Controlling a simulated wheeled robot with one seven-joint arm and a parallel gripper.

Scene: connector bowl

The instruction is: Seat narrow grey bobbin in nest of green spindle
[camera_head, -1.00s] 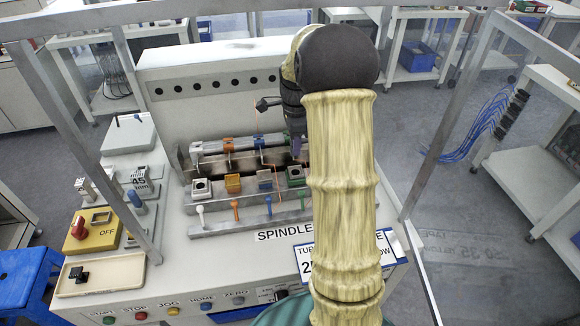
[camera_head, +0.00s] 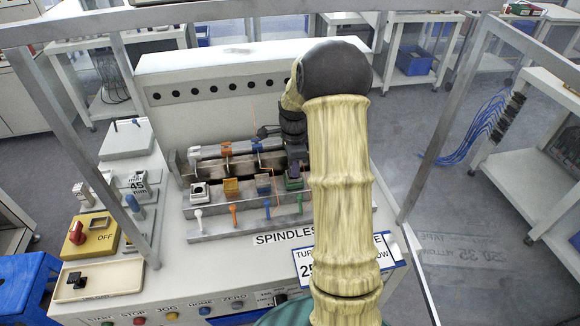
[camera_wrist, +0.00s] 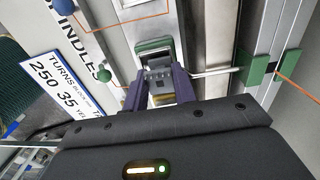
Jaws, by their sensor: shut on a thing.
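The green spindle's block (camera_head: 293,183) is rightmost of the visible row of coloured spindle blocks in the head view. It also shows in the wrist view (camera_wrist: 154,46), with a green rim around a pale opening. My gripper (camera_wrist: 159,86) has purple fingers, shut on the narrow grey bobbin (camera_wrist: 158,75). The bobbin appears right beside the green block's near edge in the wrist view; whether they touch or it sits inside, I cannot tell. In the head view my gripper (camera_head: 295,166) is just above the green block, and the bobbin cannot be made out.
White (camera_head: 199,193), orange (camera_head: 232,187) and blue (camera_head: 263,184) blocks stand to the left. Coloured pegs (camera_head: 233,213) line the front rail. A thin pale rod (camera_wrist: 215,71) runs beside my fingers to a green clip (camera_wrist: 255,67). Metal frame posts (camera_head: 458,90) flank the machine.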

